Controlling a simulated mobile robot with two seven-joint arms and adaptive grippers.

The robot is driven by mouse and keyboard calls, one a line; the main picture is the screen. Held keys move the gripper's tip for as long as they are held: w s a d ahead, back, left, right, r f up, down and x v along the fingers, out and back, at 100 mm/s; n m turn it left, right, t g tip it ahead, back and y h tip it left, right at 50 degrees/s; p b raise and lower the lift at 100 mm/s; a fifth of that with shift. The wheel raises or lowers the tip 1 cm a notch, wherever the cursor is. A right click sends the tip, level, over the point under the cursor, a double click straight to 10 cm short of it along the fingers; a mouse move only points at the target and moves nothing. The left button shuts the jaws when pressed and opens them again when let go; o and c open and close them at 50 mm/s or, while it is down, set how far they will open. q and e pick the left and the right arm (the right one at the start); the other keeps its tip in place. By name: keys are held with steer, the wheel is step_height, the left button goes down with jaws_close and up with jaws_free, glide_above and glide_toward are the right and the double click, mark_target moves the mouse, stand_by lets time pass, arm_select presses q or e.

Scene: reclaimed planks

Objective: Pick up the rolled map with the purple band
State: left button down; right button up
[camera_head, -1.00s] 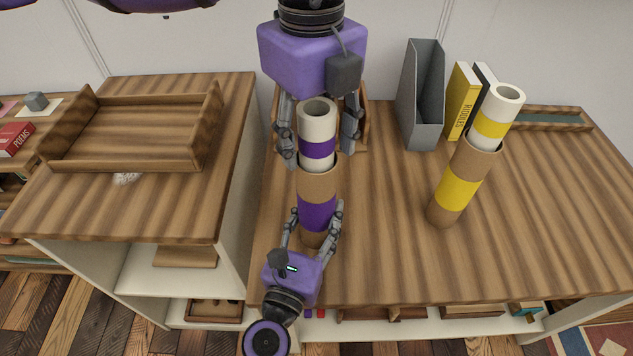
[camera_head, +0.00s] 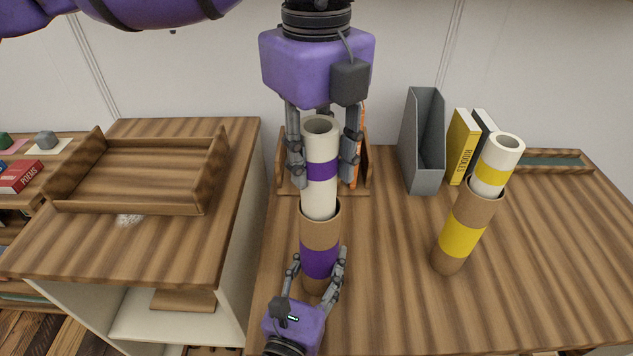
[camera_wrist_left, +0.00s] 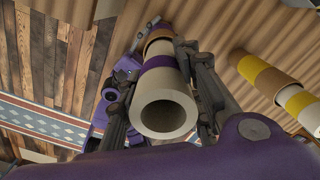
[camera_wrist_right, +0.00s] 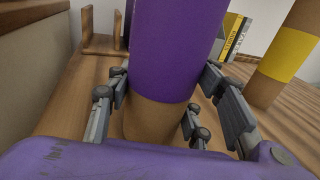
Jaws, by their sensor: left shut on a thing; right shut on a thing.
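The rolled map (camera_head: 320,195) is a cream roll with a purple band. It stands upright at the mouth of a brown cardboard tube (camera_head: 320,232) with its own purple band. My left gripper (camera_head: 323,178) comes from above and is shut on the map around its band. The left wrist view looks down on the map's open end (camera_wrist_left: 163,115). My right gripper (camera_head: 316,280) is shut on the lower part of the tube, which also shows in the right wrist view (camera_wrist_right: 165,50). I cannot tell whether the map's lower end is still inside the tube.
A yellow-banded map (camera_head: 497,165) stands in a leaning yellow-banded tube (camera_head: 463,238) to the right. A grey file holder (camera_head: 423,150) and a yellow book (camera_head: 460,145) stand behind. A wooden tray (camera_head: 140,172) lies on the left counter. The desk's right side has free room.

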mark_target(313, 281)
arm_select(q)
step_height(313, 281, up, 23)
arm_select(e)
steer(key=o, duration=1.5)
steer(key=shift+c, duration=0.2)
steer(key=b+v, duration=0.2)
steer(key=v, duration=0.4)
steer(key=shift+f, duration=0.15)
steer(key=shift+s+a, duration=0.15)
steer(key=shift+s, duration=0.3)
arm_select(q)
steer(key=f, duration=0.3)
steer(key=shift+w, duration=0.3)
arm_select(e)
steer(key=shift+o, duration=0.5)
